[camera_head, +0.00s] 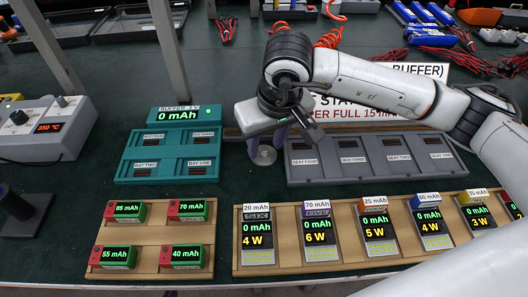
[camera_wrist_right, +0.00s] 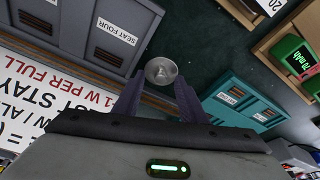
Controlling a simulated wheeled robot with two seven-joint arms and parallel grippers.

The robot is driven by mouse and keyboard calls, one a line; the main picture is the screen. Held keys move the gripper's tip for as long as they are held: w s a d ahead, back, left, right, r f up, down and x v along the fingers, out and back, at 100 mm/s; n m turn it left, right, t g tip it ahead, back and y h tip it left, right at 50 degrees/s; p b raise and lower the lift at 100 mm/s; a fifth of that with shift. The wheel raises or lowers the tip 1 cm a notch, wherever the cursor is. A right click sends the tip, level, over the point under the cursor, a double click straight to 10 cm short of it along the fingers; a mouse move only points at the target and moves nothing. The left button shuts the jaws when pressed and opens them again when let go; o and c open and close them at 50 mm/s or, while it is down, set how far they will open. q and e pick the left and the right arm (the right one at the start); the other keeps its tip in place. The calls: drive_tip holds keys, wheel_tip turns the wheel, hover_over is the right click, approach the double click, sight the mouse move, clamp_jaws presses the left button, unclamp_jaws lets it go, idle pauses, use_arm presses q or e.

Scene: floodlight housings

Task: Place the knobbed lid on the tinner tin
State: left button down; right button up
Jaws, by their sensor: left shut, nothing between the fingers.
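A small round silver metal piece (camera_head: 264,156), seemingly the knobbed lid, is on the dark green table between the teal and grey seat blocks. In the right wrist view it is a shiny disc (camera_wrist_right: 161,70) with a small raised centre. I cannot tell whether it lies on the table or on a tin; no separate tinner tin can be made out. My right gripper (camera_head: 279,137) is above and around it, pointing down. In the wrist view its two purple fingers (camera_wrist_right: 160,88) are apart, with dark gaps between them and the disc. My left gripper is not in view.
A teal block (camera_head: 170,142) stands left of the disc, a grey seat block (camera_head: 373,155) right. Wooden trays (camera_head: 152,237) with battery-like modules line the front. A grey station (camera_head: 42,130) showing 350 °C and a dark stand (camera_head: 20,212) are at far left.

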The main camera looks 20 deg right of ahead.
drive_tip(key=shift+w+a+f, duration=0.1)
drive_tip(key=shift+w+f, duration=0.05)
drive_tip(key=shift+f, duration=0.35)
clamp_jaws()
drive_tip(key=shift+r, duration=0.1)
